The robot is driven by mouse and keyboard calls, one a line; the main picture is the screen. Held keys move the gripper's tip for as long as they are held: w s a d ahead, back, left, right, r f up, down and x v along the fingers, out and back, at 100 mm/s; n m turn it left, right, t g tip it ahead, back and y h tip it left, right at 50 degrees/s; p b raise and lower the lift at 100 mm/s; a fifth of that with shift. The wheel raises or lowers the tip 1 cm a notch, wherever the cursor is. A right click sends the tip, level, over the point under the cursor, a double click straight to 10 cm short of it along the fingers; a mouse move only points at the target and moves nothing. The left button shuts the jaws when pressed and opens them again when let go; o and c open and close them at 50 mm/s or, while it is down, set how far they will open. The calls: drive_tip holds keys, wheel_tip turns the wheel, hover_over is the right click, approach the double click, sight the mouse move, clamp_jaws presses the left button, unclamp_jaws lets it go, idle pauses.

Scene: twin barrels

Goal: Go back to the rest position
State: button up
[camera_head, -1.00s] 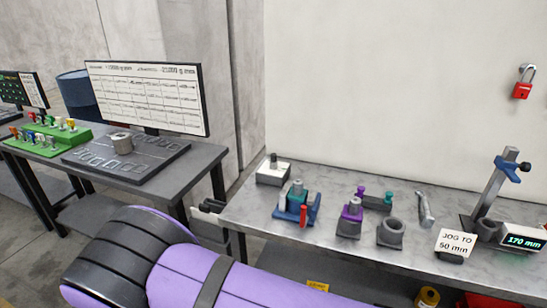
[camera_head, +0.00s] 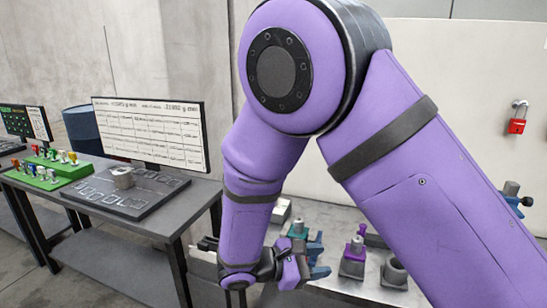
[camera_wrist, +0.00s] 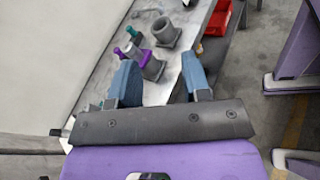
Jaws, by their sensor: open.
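My purple arm is raised and bent across the head view, with its elbow high in the middle. My gripper (camera_head: 319,258) hangs low at the near left edge of the grey workbench (camera_head: 337,214). In the wrist view, the two blue fingers of my gripper (camera_wrist: 157,68) are apart, with nothing between them. The purple-topped fixture (camera_head: 354,257) and the grey ring holder (camera_head: 395,274) stand on the bench to the right of the gripper. My arm hides much of the bench, including most of the stand at the right.
A second table at left holds a monitor (camera_head: 152,133), a grey board (camera_head: 125,191) with a grey part (camera_head: 122,177), and a green rack (camera_head: 47,172). A red padlock (camera_head: 517,126) hangs on the wall. The wrist view shows a red bin (camera_wrist: 218,17) beside the bench.

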drive_tip(key=s+d+r+m+g+y, duration=0.2)
drive_tip(key=d+r+m+g+y, duration=0.15)
drive_tip(key=d+r, duration=0.35)
drive_tip(key=s+d+r+m+g+y, duration=0.2)
drive_tip(key=s+d+r+m+y, duration=0.1)
drive_tip(key=d+r+m+y, duration=0.3)
drive_tip(key=s+d+r+m+t+y, duration=0.5)
drive_tip(key=s+d+r+m+t, duration=0.2)
drive_tip(key=s+r, duration=0.4)
drive_tip(key=shift+s+d+r+y, duration=0.25)
drive_tip(key=shift+s+d+y, duration=0.15)
drive_tip(key=shift+s, duration=0.35)
